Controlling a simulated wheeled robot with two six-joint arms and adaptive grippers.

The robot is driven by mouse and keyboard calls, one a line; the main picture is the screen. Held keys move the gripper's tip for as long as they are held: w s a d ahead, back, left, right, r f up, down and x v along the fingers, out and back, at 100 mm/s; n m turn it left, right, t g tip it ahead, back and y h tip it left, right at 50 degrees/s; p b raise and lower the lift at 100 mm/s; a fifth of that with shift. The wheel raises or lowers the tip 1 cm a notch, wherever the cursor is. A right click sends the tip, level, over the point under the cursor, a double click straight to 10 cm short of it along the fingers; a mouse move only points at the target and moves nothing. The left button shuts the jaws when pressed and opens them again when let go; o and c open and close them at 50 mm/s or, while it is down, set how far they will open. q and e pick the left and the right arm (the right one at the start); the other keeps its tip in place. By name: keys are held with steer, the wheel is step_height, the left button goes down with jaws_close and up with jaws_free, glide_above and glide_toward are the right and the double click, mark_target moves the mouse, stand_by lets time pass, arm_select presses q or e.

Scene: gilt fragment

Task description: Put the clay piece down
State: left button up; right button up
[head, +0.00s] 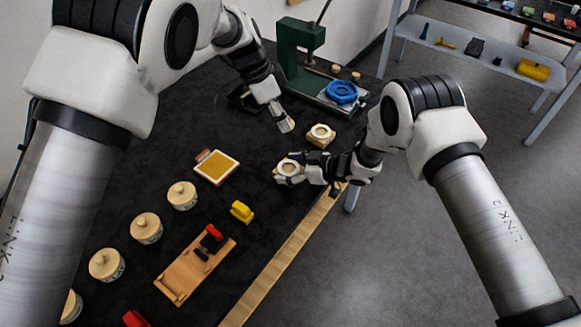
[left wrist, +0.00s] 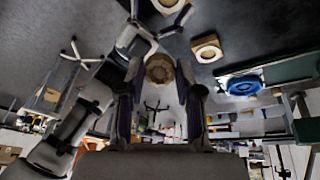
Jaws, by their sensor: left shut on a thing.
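My left gripper (head: 287,126) reaches in over the dark bench top, its fingers closed on a small tan piece that I take for the clay piece. In the left wrist view the clay piece (left wrist: 160,69) is brownish and roundish, between the fingertips of the left gripper (left wrist: 160,80). In the head view it is mostly hidden by the fingers. My right gripper (head: 285,175) is at a wooden block with a pale ring (head: 289,167), near the bench's right edge. Whether its fingers grip that block is unclear.
A second ringed block (head: 320,133) stands just right of the left gripper. Behind are a green press (head: 298,45) and a blue ring-shaped object (head: 342,91). A yellow-topped pad (head: 217,167), lidded round pots (head: 182,195) and a wooden board (head: 195,264) lie nearer. Bare bench lies left of the left gripper.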

steer(key=c, duration=0.5)
arm_select(q)
step_height(320, 180, down, 6)
steer(key=m+g, duration=0.1)
steer(key=m, duration=0.3)
arm_select(e)
steer(key=shift+c, duration=0.2)
arm_select(q)
glide_toward(289, 169)
steer(key=x, duration=0.5)
steer(key=shift+w+f, duration=0.1)
steer(key=shift+f, duration=0.05)
steer(key=shift+f, duration=0.15)
steer(key=o, duration=1.1)
steer(key=shift+o, duration=0.2)
